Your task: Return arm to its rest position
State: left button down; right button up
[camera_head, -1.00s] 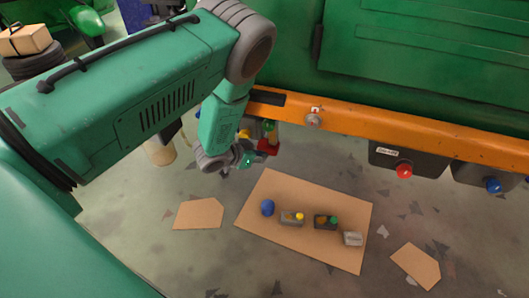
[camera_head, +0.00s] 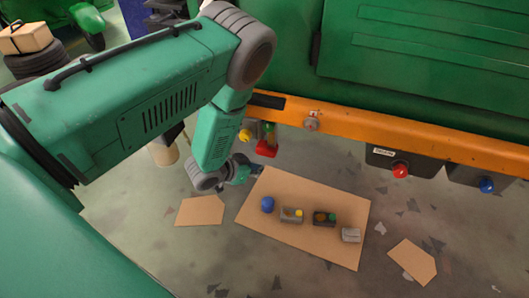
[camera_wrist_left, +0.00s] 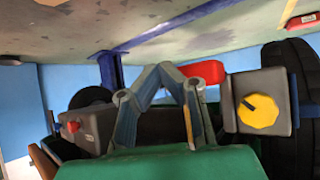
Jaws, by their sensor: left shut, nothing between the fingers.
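My left arm comes in from the left in the head view and bends down at its elbow. My left gripper (camera_head: 252,172) hangs at its end, shut and empty, near the top left corner of the brown board (camera_head: 300,249). It is just below and left of the red handle (camera_head: 267,149) under the orange beam. In the left wrist view my left gripper's grey fingers (camera_wrist_left: 158,72) have nothing between them. A yellow knob (camera_wrist_left: 258,111) on a grey box is to their right, with a red part (camera_wrist_left: 203,72) behind. My right gripper is not in view.
A blue ball (camera_head: 267,205) and several small boxes lie on the board.

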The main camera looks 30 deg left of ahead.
pick_arm(q)
jog(key=shift+d, duration=0.15)
jog(key=shift+s, duration=0.1)
dwell(0.5)
jog(key=s+d+r+n+g+y+p, duration=0.1)
jog(key=s+g, duration=0.3)
jog(key=s, duration=1)
jog(key=s+d+r+n+g+y+p, duration=0.1)
jog(key=s+g, duration=0.4)
jog(key=s, duration=1)
jog(key=shift+s+d+r+n+y+p, duration=0.3)
jog(key=shift+d+r+y, duration=0.3)
jog(key=shift+r, duration=0.2)
